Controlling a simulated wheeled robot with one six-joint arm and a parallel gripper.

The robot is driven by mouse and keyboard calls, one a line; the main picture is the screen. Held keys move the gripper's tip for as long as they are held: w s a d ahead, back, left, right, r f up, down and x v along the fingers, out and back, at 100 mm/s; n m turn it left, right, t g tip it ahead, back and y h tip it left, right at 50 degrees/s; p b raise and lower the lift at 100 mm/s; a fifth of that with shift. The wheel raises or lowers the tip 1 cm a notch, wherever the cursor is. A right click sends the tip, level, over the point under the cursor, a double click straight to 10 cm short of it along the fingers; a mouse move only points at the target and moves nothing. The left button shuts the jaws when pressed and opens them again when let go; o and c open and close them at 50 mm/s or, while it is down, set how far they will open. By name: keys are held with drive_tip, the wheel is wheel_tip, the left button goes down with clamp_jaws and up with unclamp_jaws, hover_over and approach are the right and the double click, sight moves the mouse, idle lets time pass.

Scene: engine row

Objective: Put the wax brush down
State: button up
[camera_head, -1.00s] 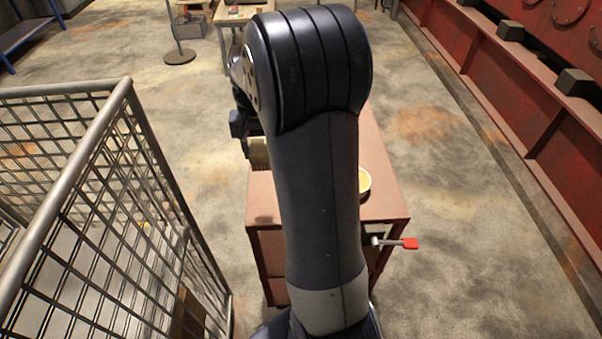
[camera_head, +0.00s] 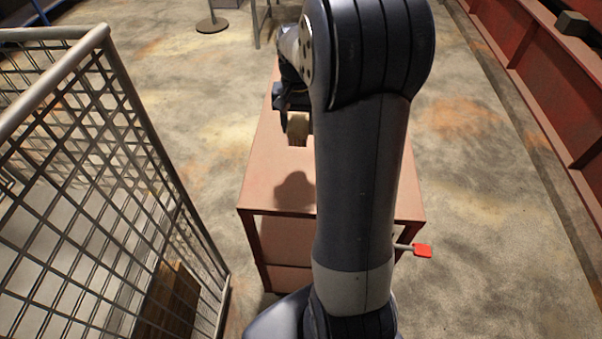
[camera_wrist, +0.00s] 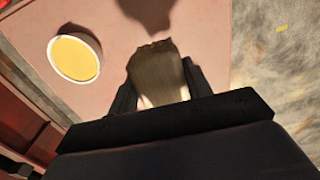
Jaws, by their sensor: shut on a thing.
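The wax brush (camera_head: 298,131) is in my gripper, its pale bristles pointing down above the left part of the reddish table (camera_head: 262,190). In the wrist view the brush (camera_wrist: 158,75) sits between the two dark fingers of my gripper (camera_wrist: 156,92), which is shut on it. The brush's shadow falls on the tabletop, apart from the bristles, so it appears held above the surface. In the head view my gripper (camera_head: 292,105) is partly hidden by my arm.
A round white dish with yellow contents (camera_wrist: 75,58) stands on the table in the wrist view; my arm hides it in the head view. A wire mesh cage (camera_head: 100,150) stands at the left. A red-ended lever (camera_head: 422,250) sticks out at the table's right.

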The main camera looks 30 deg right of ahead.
drive_tip(key=shift+f+b, duration=0.45)
drive_tip(key=shift+f, duration=0.5)
wheel_tip(320, 180, down, 10)
drive_tip(key=shift+r+p, duration=0.1)
drive_tip(key=shift+p, duration=0.35)
drive_tip(key=o, duration=0.9)
wheel_tip(320, 180, up, 12)
drive_tip(key=shift+r+b, duration=0.1)
drive_tip(key=shift+b, duration=0.4)
